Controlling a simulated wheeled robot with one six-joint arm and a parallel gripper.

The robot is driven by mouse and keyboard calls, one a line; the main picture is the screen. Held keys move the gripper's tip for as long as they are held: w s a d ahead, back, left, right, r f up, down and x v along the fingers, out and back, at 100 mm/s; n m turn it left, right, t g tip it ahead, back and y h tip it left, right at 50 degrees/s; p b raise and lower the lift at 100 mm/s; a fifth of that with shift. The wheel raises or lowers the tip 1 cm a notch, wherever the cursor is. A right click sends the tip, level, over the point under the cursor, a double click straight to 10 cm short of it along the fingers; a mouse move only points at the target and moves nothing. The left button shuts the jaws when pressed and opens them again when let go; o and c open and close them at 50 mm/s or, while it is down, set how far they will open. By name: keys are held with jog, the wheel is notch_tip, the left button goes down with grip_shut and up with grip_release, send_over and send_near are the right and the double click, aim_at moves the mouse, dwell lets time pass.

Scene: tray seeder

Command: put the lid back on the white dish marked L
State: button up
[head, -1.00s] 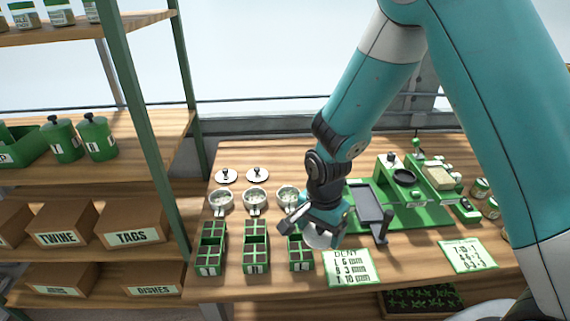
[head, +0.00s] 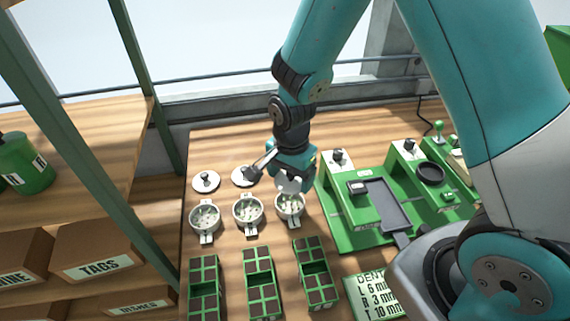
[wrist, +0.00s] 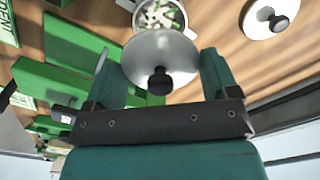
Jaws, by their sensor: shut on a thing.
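My gripper (head: 291,170) is shut on a white round lid (head: 289,186) with a black knob. In the wrist view the lid (wrist: 150,50) sits between the fingers. In the head view the lid is just above the back of the rightmost white dish (head: 290,208), which is open and holds pale seeds. That dish also shows in the wrist view (wrist: 160,14), partly covered by the lid. A middle dish (head: 248,214) and a left dish (head: 205,220) stand open beside it. The letters on the dish tabs are too small to read.
Two loose lids, a left one (head: 206,182) and a right one (head: 241,178), lie behind the dishes. Several green seed trays (head: 258,283) stand in front. The green seeder (head: 345,225) is close on the right. A shelf with boxes (head: 98,255) is at the left.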

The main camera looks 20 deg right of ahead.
jog(key=shift+f+b, duration=2.3)
jog(key=shift+f, duration=0.85)
jog(key=shift+s+a+f, duration=0.1)
jog(key=shift+a+f, duration=0.05)
dwell(0.4)
jog(key=o, duration=0.8)
jog(key=shift+r+p, duration=3.05)
jog(key=shift+r, duration=0.5)
